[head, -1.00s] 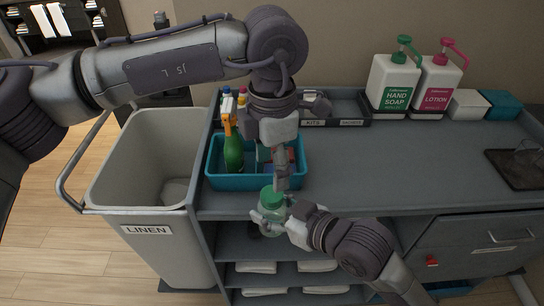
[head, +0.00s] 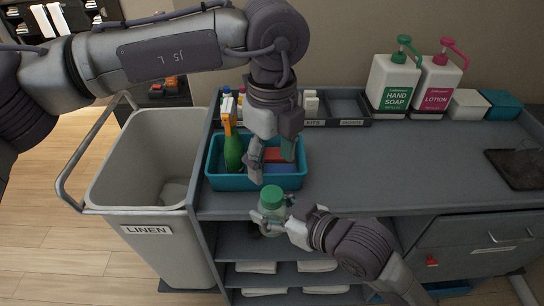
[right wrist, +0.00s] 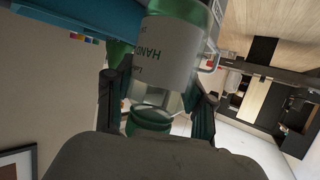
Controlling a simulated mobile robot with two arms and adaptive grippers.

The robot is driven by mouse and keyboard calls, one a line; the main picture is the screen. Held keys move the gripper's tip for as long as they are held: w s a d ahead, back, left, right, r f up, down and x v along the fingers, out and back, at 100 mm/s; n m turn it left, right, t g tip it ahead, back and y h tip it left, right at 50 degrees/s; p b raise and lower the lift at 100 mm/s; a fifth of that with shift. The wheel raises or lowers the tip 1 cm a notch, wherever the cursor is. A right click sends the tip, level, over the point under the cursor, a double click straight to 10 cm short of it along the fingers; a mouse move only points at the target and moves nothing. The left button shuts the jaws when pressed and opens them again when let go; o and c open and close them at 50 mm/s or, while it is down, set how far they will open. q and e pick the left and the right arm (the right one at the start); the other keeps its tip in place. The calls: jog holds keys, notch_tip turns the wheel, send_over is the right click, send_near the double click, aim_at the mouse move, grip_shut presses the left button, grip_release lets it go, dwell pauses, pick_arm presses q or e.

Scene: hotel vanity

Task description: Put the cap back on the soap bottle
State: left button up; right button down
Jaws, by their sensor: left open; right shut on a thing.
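The small clear soap bottle (head: 270,229) is upright in front of the cart's front edge, and my right gripper (head: 268,218) is shut on it. Its green cap (head: 271,195) sits on top of the bottle; how tightly it is seated cannot be told. In the right wrist view the bottle (right wrist: 172,55) shows a white label reading HAND, with the green cap (right wrist: 150,120) at its end, between my fingers. My left gripper (head: 272,160) is open and empty, above and apart from the cap, in front of the blue caddy.
A blue caddy (head: 212,178) on the cart holds a green spray bottle (head: 233,153) and other items. A linen bin (head: 145,185) stands at left. Soap (head: 393,85) and lotion (head: 437,88) pumps stand at the back right. The middle of the cart top (head: 400,165) is clear.

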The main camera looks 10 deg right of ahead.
aim_at(272, 193)
dwell(0.4)
pick_arm(q)
jog(key=shift+f, duration=4)
